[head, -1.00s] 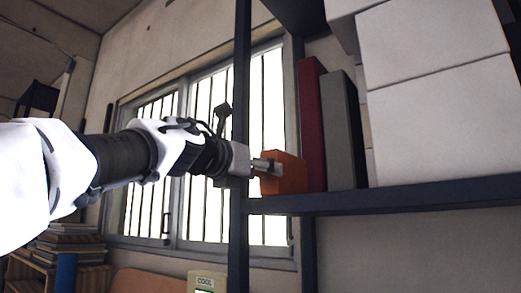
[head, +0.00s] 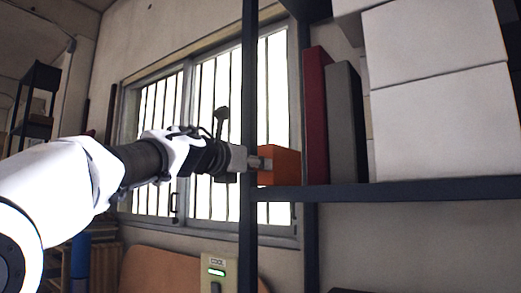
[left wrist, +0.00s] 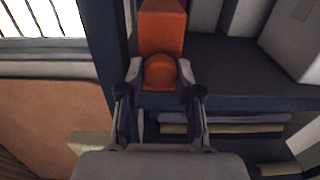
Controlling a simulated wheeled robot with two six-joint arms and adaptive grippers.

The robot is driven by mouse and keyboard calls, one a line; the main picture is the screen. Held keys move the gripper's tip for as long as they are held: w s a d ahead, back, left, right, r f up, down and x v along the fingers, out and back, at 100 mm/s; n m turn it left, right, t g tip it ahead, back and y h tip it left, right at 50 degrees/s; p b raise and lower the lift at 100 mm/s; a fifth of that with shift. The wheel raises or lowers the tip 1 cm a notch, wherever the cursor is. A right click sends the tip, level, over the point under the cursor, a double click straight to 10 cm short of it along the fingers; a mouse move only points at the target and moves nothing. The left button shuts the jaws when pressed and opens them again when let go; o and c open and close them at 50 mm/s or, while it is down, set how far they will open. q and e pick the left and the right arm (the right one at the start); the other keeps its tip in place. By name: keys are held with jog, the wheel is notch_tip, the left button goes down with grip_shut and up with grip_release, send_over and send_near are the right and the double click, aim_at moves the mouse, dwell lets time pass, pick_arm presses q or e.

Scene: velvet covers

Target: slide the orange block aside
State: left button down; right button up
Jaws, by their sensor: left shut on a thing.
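The orange block (head: 281,165) sits at the left end of the dark shelf, just right of the upright post in the head view. In the left wrist view the orange block (left wrist: 162,28) has a rounded orange part at its near end, between my fingers. My left gripper (head: 262,163) reaches in from the left past the post. It also shows in the left wrist view (left wrist: 161,73), with a finger on each side of that rounded part, shut on it. My right gripper is not in view.
A red book (head: 316,115) and a grey book (head: 343,125) stand right of the block. White boxes (head: 440,120) fill the shelf further right. The dark post (head: 249,90) stands close by my gripper. A barred window (head: 205,120) is behind.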

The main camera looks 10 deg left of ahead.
pick_arm(q)
jog(key=shift+w+a+r, duration=0.1)
jog(key=shift+a+r, duration=0.05)
jog(key=shift+a, duration=0.3)
jog(key=c, duration=0.8)
grip_release()
jog(key=shift+a, duration=0.1)
jog(key=shift+s, duration=0.2)
jog(key=shift+w, duration=0.15)
